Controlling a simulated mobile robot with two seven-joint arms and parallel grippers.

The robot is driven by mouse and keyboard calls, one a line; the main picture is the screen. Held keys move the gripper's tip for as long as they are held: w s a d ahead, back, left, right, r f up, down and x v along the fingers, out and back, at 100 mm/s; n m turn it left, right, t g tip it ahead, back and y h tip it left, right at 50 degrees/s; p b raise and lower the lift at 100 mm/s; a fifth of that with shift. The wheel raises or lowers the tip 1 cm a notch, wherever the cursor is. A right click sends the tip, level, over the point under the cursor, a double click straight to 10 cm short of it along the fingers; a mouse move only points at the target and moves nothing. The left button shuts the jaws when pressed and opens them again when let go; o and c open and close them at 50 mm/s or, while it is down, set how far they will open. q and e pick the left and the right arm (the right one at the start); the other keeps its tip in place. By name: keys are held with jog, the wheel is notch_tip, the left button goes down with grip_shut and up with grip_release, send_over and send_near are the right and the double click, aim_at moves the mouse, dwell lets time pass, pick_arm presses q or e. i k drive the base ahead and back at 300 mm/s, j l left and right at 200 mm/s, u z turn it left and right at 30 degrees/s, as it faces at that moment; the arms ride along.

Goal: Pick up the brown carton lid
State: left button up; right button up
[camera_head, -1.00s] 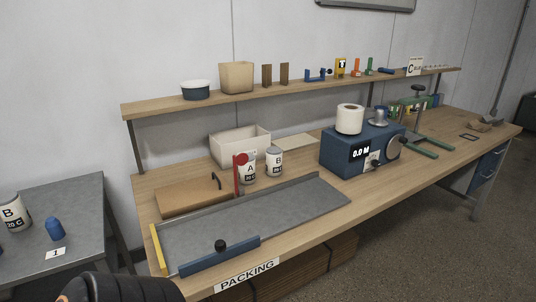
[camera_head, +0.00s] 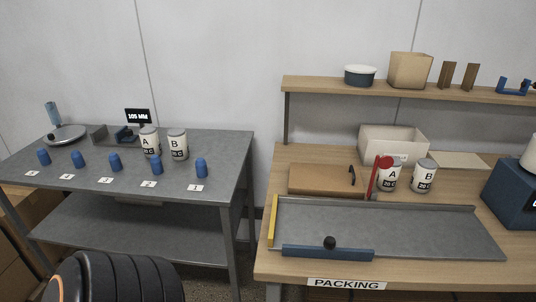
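A flat brown box-like piece, which looks like the brown carton lid (camera_head: 322,179), lies on the wooden packing table (camera_head: 278,158), behind the left part of the grey tray. A small black curved handle (camera_head: 352,175) shows at its right end; I cannot tell whether it is attached. A pale open carton (camera_head: 391,146) stands behind it to the right. Neither gripper shows in the head view. A dark ribbed part of my own arm fills the lower left corner.
Cans A (camera_head: 389,178) and B (camera_head: 423,176) stand right of the lid. A grey side table (camera_head: 215,147) holds several blue pieces and two cans. A shelf (camera_head: 320,84) runs above.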

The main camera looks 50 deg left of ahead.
aim_at(306, 179)
jog(key=u, duration=1.55)
